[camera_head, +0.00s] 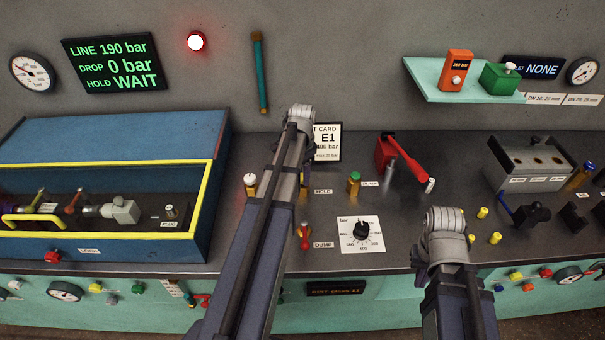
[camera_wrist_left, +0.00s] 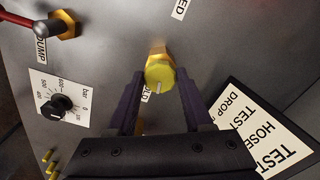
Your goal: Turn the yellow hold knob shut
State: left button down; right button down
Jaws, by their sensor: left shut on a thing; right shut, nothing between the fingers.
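The yellow hold knob (camera_wrist_left: 160,74) sits on a brass fitting in the left wrist view, with a pale line across its face. My left gripper (camera_wrist_left: 160,88) has one dark finger on each side of it and is shut on it. In the head view my left arm hides most of the knob; the HOLD label (camera_head: 323,191) shows beside the arm. My right gripper (camera_head: 446,232) is over the front of the bench, right of the dial; its fingers are hidden under its wrist. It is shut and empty. The display (camera_head: 116,66) reads LINE 190 bar, DROP 0 bar, HOLD WAIT.
A red lamp (camera_head: 196,41) is lit. The red dump valve (camera_head: 304,236) and pressure dial (camera_head: 361,234) stand near the left arm. The test card (camera_head: 327,143) stands behind.

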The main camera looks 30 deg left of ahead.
aim_at(302, 176)
pick_arm(q)
jog(key=shift+m, duration=1.1)
jog(key=shift+c, duration=1.5)
grip_release()
notch_tip(302, 176, up, 8)
jog(key=p, duration=0.8)
jog(key=shift+f, duration=0.1)
